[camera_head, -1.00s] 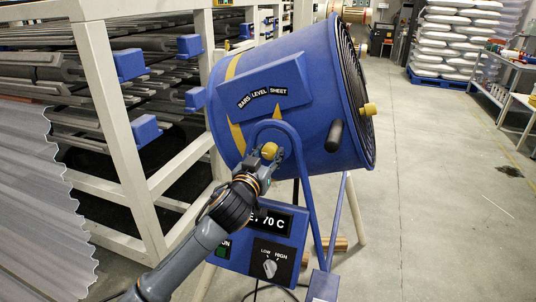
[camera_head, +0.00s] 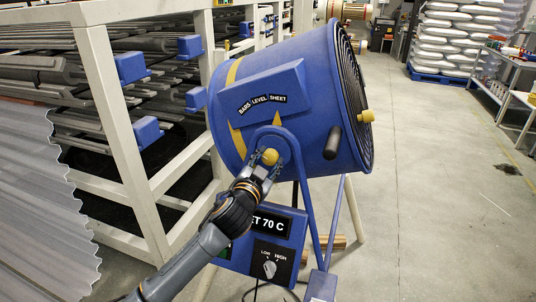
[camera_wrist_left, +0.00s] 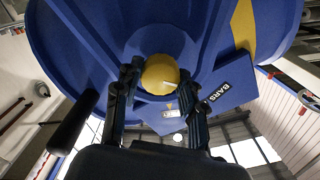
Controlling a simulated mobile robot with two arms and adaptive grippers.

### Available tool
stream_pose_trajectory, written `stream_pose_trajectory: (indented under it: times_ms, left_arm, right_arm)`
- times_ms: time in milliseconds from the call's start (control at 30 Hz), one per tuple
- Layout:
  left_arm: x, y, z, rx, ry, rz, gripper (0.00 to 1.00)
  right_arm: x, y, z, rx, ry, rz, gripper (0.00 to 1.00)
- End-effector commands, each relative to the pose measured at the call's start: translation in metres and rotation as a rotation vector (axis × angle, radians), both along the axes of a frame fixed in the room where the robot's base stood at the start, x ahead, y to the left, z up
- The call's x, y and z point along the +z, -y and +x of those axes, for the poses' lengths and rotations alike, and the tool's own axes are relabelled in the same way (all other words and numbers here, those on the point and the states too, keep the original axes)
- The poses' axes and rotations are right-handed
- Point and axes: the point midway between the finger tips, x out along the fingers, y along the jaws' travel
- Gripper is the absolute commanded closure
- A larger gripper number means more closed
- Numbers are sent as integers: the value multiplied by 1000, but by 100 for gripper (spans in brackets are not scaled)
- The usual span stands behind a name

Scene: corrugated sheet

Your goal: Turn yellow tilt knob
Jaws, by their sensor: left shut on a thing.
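The yellow tilt knob (camera_head: 270,156) sits on the side pivot of the blue drum heater (camera_head: 325,110), under a plate (camera_head: 262,88) lettered BARS, LEVEL, SHEET. A yellow pointer on the drum points up towards the SHEET end of the lettering. My left gripper (camera_head: 262,166) is shut on the knob from the lower left. In the left wrist view the knob (camera_wrist_left: 160,74) shows between the two dark fingers (camera_wrist_left: 157,85). The fingers hide part of its sides. My right gripper is not in view.
Below the drum, a blue control box (camera_head: 270,240) carries a display reading "ET 70 C", partly covered by my arm, and a LOW/HIGH dial (camera_head: 269,268). A white rack (camera_head: 130,130) stands left, with corrugated sheets (camera_head: 45,200) in front.

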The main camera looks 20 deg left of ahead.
Motion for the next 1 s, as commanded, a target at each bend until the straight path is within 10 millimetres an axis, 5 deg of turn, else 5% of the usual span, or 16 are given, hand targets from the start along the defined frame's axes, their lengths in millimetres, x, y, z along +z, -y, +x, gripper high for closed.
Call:
stream_pose_trajectory:
  times_ms: [1000]
  left_arm:
    - [1,1,0,-2,32,921,91]
  right_arm:
    - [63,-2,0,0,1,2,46]
